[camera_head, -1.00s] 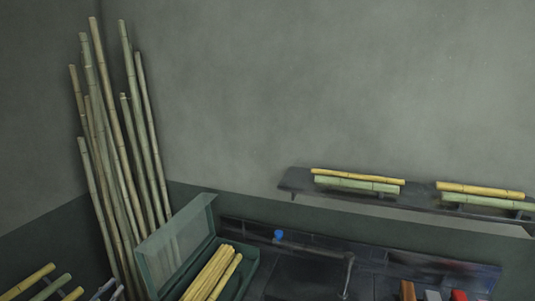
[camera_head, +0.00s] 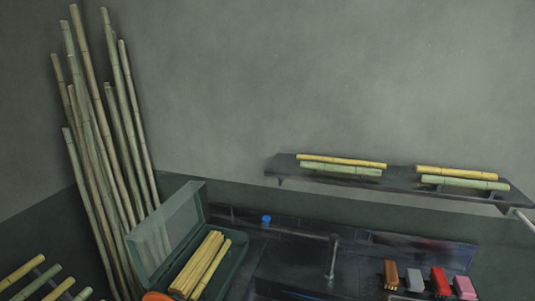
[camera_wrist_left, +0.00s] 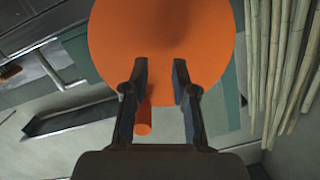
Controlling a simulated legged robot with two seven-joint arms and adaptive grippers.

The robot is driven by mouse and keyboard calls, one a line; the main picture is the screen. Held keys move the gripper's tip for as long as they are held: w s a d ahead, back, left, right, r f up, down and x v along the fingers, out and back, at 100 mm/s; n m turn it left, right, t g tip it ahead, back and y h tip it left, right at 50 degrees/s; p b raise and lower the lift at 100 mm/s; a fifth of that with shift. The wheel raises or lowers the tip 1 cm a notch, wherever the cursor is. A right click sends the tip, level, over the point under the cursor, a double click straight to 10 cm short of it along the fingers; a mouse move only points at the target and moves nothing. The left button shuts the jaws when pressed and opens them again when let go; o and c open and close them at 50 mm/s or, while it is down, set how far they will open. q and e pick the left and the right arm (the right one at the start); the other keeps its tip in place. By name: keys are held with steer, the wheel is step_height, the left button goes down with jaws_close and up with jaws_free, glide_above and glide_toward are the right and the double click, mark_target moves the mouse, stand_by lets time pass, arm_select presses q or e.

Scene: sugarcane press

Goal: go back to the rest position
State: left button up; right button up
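My left gripper (camera_wrist_left: 159,78) shows in the left wrist view with its two fingers parted. A large round orange thing (camera_wrist_left: 165,35) fills the top middle of that view, beyond the fingertips. A short orange cylinder (camera_wrist_left: 144,128) shows beside the left-hand finger; whether it touches the finger I cannot tell. Part of an orange thing (camera_head: 157,296) shows at the bottom edge of the head view. My left gripper cannot be made out in the head view, and my right gripper is not in view.
Tall canes (camera_head: 108,130) lean in the left corner. An open green box (camera_head: 238,262) holds cut yellow canes (camera_head: 205,262). A wall shelf (camera_head: 400,180) carries short canes. A cane rack stands at lower left.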

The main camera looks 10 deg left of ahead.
arm_select(q)
steer(key=s+d+f+n+g, duration=0.1)
steer(key=s+d+f+g, duration=0.1)
steer(key=s+d+f, duration=0.3)
steer(key=s+d+f+g, duration=0.1)
steer(key=d+f+g, duration=0.15)
steer(key=d, duration=0.35)
steer(key=s+d+n+g, duration=0.1)
steer(key=s+d+g, duration=0.8)
steer(key=s+d, duration=1.1)
steer(key=s+a+f+g, duration=0.1)
steer(key=s+f, duration=0.1)
steer(key=f, duration=1)
steer(key=s+a+f, duration=0.1)
steer(key=s+f, duration=0.2)
steer(key=f, duration=0.9)
steer(key=s+a+f+g, duration=0.1)
steer(key=s+a+f, duration=0.1)
steer(key=s+f, duration=1.2)
steer(key=shift+f, duration=1)
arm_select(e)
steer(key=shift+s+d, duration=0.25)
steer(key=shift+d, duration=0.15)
